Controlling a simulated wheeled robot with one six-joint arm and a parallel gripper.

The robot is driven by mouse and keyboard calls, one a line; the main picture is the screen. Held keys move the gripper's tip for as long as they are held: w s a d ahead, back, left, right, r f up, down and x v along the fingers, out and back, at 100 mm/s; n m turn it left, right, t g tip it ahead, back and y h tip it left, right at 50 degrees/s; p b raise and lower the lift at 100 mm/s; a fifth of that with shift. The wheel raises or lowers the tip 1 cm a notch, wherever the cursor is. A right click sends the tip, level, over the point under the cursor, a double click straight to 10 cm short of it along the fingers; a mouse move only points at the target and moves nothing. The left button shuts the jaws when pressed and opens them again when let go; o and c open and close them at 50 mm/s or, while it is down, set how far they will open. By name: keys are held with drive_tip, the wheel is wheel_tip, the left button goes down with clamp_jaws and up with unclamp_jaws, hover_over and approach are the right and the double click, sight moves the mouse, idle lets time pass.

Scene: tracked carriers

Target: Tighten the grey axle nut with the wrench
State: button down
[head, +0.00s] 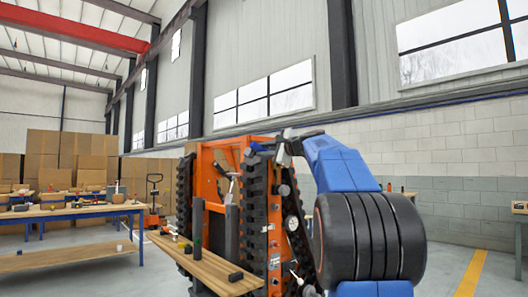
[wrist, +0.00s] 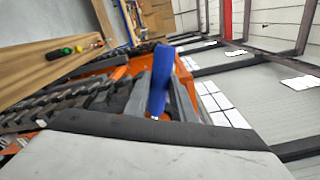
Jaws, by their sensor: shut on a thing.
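My gripper (head: 284,150) is at the upper edge of the orange tracked carrier (head: 274,212), at the end of my blue arm. In the wrist view my gripper (wrist: 160,98) is shut on a blue bar, which I take to be the handle of the wrench (wrist: 160,78). It stands up between the two grey fingers. The wrench's head is hidden, and the wrench is too small to make out in the head view. I cannot pick out the grey axle nut for certain among the small fittings on the carrier's side.
The carrier's black tracks (head: 254,205) stand close to my arm. A wooden plank (head: 205,268) with small items lies in front. A blue-legged workbench (head: 75,212) stands at left, with stacked cartons (head: 85,155) behind. Tools with coloured handles (wrist: 72,48) lie on wood in the wrist view.

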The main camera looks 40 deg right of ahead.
drive_tip(key=shift+a+f+n, duration=0.15)
drive_tip(key=shift+f+n, duration=0.1)
drive_tip(key=shift+n, duration=0.05)
drive_tip(key=shift+s, duration=0.15)
drive_tip(key=shift+s, duration=1.75)
